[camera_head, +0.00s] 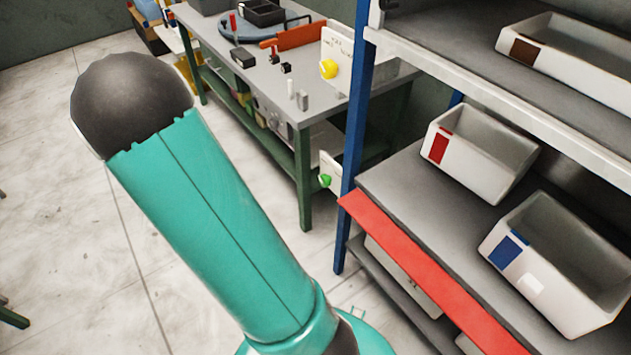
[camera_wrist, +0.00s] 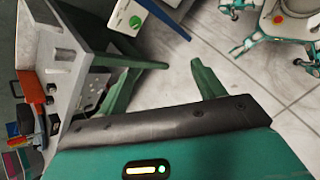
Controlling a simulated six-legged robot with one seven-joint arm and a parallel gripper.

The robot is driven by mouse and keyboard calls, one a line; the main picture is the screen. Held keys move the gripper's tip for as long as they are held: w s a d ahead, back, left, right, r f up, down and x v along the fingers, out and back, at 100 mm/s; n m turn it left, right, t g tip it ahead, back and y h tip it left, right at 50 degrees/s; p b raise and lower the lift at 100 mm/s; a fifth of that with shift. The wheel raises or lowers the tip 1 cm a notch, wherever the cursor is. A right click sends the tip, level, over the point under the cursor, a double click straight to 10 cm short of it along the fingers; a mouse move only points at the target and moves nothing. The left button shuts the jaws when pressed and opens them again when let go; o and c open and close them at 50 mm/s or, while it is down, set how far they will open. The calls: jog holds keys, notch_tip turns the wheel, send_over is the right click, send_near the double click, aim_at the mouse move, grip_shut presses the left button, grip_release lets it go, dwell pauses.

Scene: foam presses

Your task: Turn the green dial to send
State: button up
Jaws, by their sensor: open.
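The green dial (camera_head: 325,180) is a small knob on a white panel (camera_head: 328,165) beside the blue shelf post, below the workbench top. In the wrist view the green dial (camera_wrist: 135,21) shows on its white panel (camera_wrist: 120,13) at the top, left of centre. The dial's markings are too small to read. My gripper (camera_wrist: 163,62) is open, its green fingers reaching up from the dark bar at the bottom. Nothing shows between the fingers but floor and bench parts. The dial lies beyond the fingertips, apart from them. The head view shows my teal arm but not the gripper.
A yellow dial (camera_head: 328,68) sits on a higher white panel. The workbench (camera_head: 270,75) with small parts stands at the back. The blue post (camera_head: 356,120) and a shelf with white bins (camera_head: 475,165) and a red edge (camera_head: 420,270) stand right. Floor at left is open.

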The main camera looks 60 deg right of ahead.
jog(key=s+d+f+n+g+h, duration=0.1)
jog(key=d+f+n+g+h, duration=0.25)
jog(key=d+f, duration=0.9)
jog(key=n+g+h, duration=0.1)
jog(key=n+h, duration=0.4)
jog(key=n, duration=0.1)
send_near(322, 182)
jog(key=shift+m, duration=0.25)
jog(key=x, duration=0.9)
jog(key=shift+w, duration=0.1)
jog(key=c, duration=1)
